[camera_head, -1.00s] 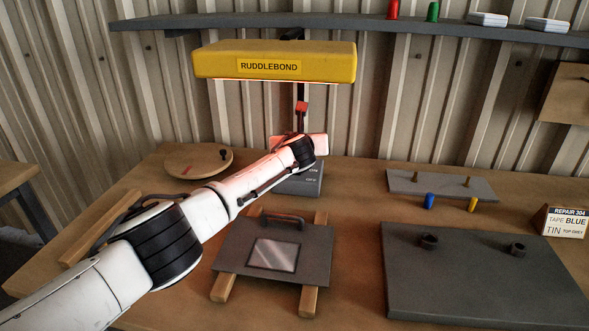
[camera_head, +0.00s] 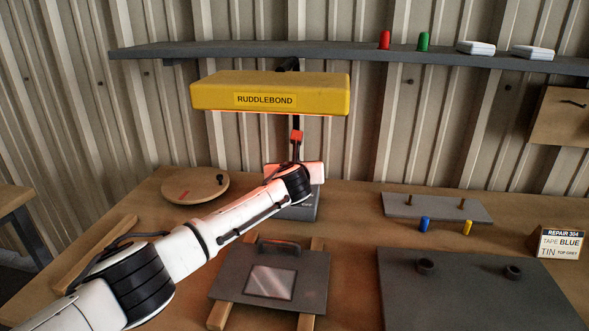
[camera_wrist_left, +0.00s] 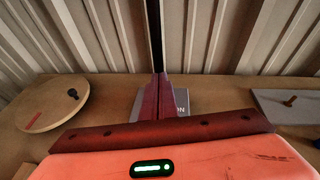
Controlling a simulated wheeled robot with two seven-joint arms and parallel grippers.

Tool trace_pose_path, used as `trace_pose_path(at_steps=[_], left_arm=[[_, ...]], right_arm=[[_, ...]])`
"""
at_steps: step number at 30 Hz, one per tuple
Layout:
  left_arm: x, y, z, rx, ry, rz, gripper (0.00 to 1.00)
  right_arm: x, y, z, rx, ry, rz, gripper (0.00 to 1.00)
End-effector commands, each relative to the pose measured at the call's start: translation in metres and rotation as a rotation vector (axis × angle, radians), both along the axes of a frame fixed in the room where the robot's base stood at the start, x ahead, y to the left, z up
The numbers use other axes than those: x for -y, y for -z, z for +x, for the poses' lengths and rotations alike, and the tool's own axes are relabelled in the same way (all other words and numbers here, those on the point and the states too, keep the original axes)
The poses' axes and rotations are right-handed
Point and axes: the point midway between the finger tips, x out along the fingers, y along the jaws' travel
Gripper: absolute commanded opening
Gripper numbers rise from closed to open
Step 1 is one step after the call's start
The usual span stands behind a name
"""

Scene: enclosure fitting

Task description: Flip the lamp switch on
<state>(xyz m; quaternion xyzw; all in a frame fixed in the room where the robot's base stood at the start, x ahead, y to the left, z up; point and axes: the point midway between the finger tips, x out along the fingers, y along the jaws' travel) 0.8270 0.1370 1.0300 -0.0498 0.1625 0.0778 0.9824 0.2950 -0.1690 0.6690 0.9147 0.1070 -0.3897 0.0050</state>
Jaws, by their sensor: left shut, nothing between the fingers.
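The lamp has a yellow hood (camera_head: 272,94) labelled RUDDLEBOND, a dark post with a red piece (camera_head: 297,136), and a grey base (camera_head: 300,213). A reddish line glows under the hood and red light falls on my left arm. In the left wrist view, the base (camera_wrist_left: 183,101) carries the letters ON. My left gripper (camera_wrist_left: 158,90) is shut and empty, its fingers in front of the post and base. The switch is hidden behind the gripper, so I cannot tell its position or whether the fingers touch it. My right gripper is out of view.
A round wooden board (camera_head: 195,187) lies left of the lamp. A dark panel with a window (camera_head: 230,280) rests on wooden strips in front. A grey peg plate (camera_head: 438,207), two plugs, a large grey plate (camera_head: 470,290) and a sign (camera_head: 561,243) stand right. A shelf (camera_head: 350,52) runs above.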

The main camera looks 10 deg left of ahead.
Motion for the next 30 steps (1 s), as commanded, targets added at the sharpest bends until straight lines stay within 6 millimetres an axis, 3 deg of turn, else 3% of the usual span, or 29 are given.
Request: trace_pose_path(at_steps=[18,30], left_arm=[[0.01,-0.023,-0.067,0.0,0.0,0.0,0.0],[0.011,-0.026,-0.073,0.0,-0.001,0.0,0.0]], right_arm=[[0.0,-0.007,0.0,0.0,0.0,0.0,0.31],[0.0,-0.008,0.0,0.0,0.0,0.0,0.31]])
